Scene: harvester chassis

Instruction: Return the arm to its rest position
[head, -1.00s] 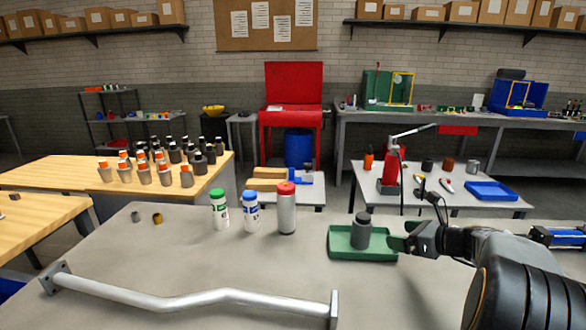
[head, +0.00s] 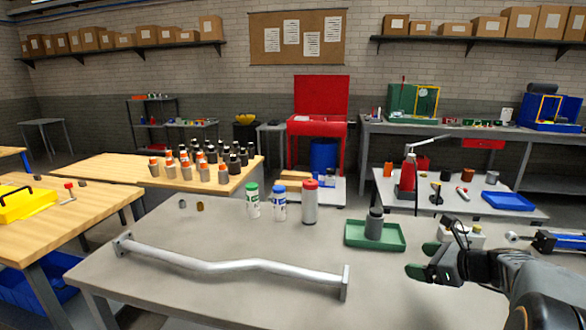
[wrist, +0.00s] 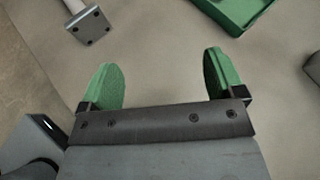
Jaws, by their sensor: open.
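My gripper (head: 421,260) is at the right of the grey table in the head view, in front and to the right of the green tray. Its green fingers are spread apart with nothing between them; the wrist view shows the open gripper (wrist: 163,82) over bare table. A dark grey bottle (head: 374,224) stands upright in the green tray (head: 398,246), apart from the gripper. A corner of the tray (wrist: 238,24) shows at the top of the wrist view.
A bent metal bar (head: 215,266) with end plates lies across the table front. Its end plate (wrist: 90,27) shows in the wrist view. A green-capped bottle (head: 252,204), a blue-capped bottle (head: 279,206) and a red-capped canister (head: 309,205) stand left of the tray.

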